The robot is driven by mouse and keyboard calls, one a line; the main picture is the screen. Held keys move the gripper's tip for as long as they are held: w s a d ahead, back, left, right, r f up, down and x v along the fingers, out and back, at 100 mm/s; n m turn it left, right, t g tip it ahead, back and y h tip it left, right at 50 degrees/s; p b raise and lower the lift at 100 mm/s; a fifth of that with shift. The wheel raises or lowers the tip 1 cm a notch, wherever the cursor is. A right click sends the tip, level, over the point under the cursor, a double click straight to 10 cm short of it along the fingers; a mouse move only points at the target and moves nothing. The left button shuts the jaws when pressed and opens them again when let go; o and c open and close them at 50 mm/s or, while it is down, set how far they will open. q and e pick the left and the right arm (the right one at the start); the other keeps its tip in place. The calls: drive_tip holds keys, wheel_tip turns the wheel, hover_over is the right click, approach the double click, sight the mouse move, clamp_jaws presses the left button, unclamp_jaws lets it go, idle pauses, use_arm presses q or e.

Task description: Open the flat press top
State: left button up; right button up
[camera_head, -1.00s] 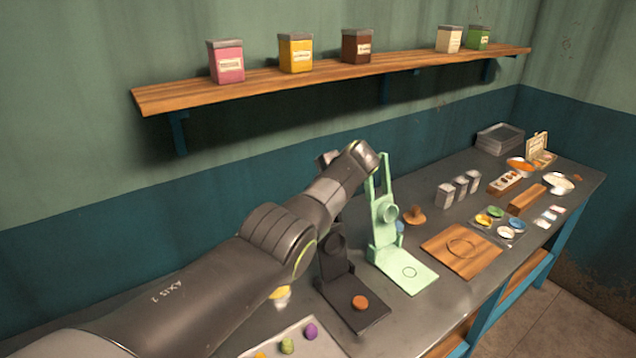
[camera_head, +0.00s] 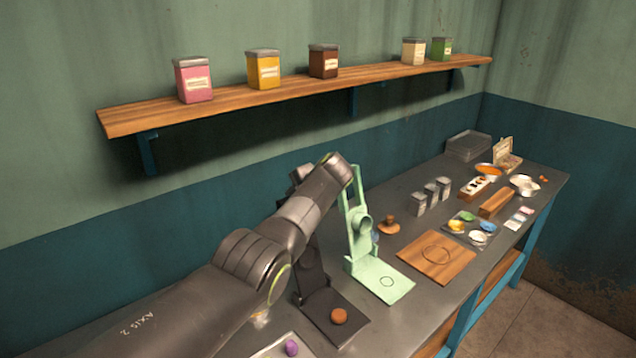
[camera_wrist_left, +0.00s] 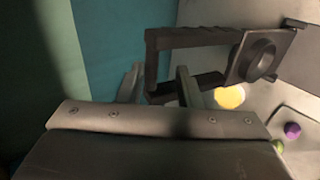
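In the head view a dark press (camera_head: 327,310) stands on the bench with a brown round piece on its base plate. Its upper part is partly hidden by my left arm. In the left wrist view the dark hinged top (camera_wrist_left: 195,38) shows as an open frame with a round ring plate at its right end. My left gripper (camera_wrist_left: 160,85) is open, its fingers on either side of the frame's left end bar, with visible gaps. A pale green press (camera_head: 362,222) stands to the right, its top raised. My right gripper is not in view.
A wooden board (camera_head: 437,258) lies right of the green press. A brown wooden stamp (camera_head: 389,225) and grey tins (camera_head: 431,197) stand behind it. A shelf (camera_head: 300,95) with several jars runs along the wall above. A pale tray (camera_head: 270,350) is at the front.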

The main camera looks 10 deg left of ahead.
use_arm(q)
drive_tip(key=b+v, duration=0.4)
drive_tip(key=v, duration=1.2)
drive_tip(key=shift+s, duration=0.1)
